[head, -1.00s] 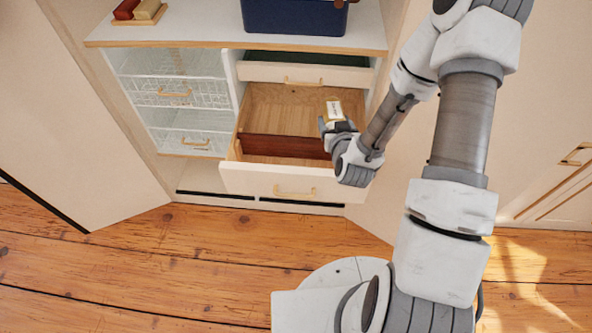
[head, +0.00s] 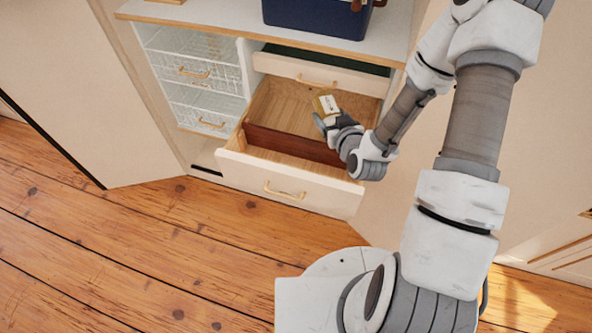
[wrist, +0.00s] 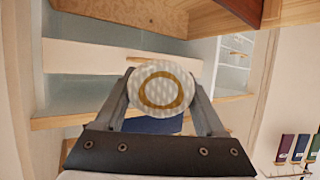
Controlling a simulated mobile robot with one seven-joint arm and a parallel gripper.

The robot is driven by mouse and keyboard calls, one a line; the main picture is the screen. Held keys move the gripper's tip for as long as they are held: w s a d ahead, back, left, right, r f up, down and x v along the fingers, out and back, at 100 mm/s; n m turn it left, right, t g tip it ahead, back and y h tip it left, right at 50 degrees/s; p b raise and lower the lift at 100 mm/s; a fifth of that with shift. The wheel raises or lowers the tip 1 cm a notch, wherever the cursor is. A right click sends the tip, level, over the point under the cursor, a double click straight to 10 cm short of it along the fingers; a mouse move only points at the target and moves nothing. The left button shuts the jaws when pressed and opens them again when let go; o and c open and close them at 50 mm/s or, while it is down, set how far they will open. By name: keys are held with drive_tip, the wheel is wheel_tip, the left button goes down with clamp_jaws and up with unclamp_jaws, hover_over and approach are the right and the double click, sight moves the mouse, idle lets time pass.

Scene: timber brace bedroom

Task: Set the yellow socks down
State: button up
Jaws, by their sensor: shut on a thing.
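The yellow socks (head: 327,104) are a small rolled bundle with a white label. My gripper (head: 325,121) is shut on them, at the right side of the open wooden drawer (head: 283,103). How high they are above the drawer floor is hard to tell. In the wrist view the socks (wrist: 161,91) show end-on as a pale, dimpled round with a yellow ring, held between both fingers of my gripper (wrist: 160,97).
A dark red divider (head: 290,144) crosses the open drawer. A shallower drawer with a green inside (head: 325,60) is slightly open above it. White wire baskets (head: 190,87) are at left. A navy box (head: 315,16) stands on the top. Wooden floor in front is clear.

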drive_tip(key=s+a+r+n+g+y+p, duration=0.2)
drive_tip(key=s+a+n+g+y, duration=0.3)
drive_tip(key=s, duration=0.4)
drive_tip(key=s+a+r+n+g+y+p, duration=0.2)
drive_tip(key=s+a+n+g+y, duration=0.2)
drive_tip(key=s+a+n+y, duration=0.25)
drive_tip(key=shift+h, duration=0.75)
drive_tip(key=w+f+b, duration=0.1)
drive_tip(key=b, duration=0.6)
drive_tip(key=w+d+f+b, duration=0.1)
drive_tip(key=f+b, duration=0.1)
drive_tip(key=b, duration=0.5)
drive_tip(key=shift+w+d+f, duration=0.1)
drive_tip(key=shift+w+d, duration=0.1)
drive_tip(key=shift+w, duration=0.2)
drive_tip(key=w+d+f+b, duration=0.1)
drive_tip(key=w+f+b, duration=0.2)
drive_tip(key=w+f, duration=0.3)
drive_tip(key=shift+w+d+f, duration=0.3)
drive_tip(key=shift+w+f, duration=0.1)
drive_tip(key=shift+f, duration=0.45)
drive_tip(key=shift+f, duration=0.1)
drive_tip(key=shift+f+b, duration=0.4)
drive_tip(key=shift+f, duration=0.1)
